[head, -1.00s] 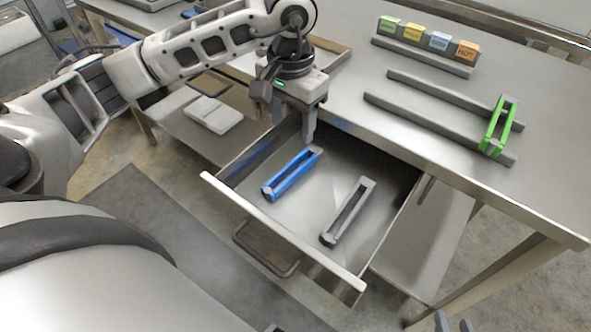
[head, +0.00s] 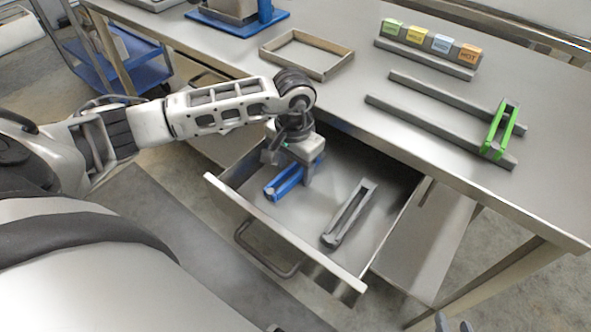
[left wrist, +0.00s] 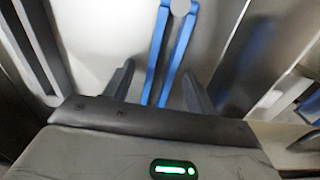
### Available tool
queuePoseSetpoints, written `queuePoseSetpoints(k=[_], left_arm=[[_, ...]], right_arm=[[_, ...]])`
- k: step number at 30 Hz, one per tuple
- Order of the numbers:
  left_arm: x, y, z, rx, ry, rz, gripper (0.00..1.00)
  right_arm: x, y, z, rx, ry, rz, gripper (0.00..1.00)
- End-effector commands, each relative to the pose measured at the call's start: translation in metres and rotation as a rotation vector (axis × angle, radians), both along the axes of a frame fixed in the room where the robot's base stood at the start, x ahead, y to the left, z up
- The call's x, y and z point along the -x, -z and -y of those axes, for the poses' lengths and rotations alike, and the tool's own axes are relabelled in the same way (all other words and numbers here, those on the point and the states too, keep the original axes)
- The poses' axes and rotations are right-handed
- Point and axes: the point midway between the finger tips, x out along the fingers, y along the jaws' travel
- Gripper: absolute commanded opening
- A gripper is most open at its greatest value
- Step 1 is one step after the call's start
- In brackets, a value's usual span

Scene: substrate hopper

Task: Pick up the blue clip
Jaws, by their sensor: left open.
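The blue clip (head: 283,186) lies in the open drawer, on its left side. My left gripper (head: 296,172) is down in the drawer, over the far part of the clip, and hides that part in the head view. In the left wrist view, the blue clip (left wrist: 179,58) runs between the two open fingers of my left gripper (left wrist: 158,72), with a gap on each side. What seem to be the tips of my right gripper (head: 454,323) show at the bottom edge of the head view; most of it is cut off.
A grey clip (head: 349,213) lies to the right in the same drawer (head: 283,237). On the table stand a green clip (head: 499,130) across two grey rails (head: 430,127), a rack of coloured labelled blocks (head: 427,58) and a shallow open tray (head: 306,55).

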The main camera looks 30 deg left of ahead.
Motion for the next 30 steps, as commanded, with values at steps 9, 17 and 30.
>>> queuePoseSetpoints(k=[9,17,30], left_arm=[[0.0,0.0,0.0,0.0,0.0,0.0,0.12],[0.0,-0.001,0.0,0.0,0.0,0.001,0.08],[0.007,-0.042,0.0,-0.001,0.003,0.004,0.08]], right_arm=[[-0.001,0.0,0.0,0.001,0.0,0.001,0.33],[-0.001,0.0,0.0,0.001,-0.001,0.0,0.33],[0.0,0.001,0.0,0.001,-0.001,-0.002,0.33]])
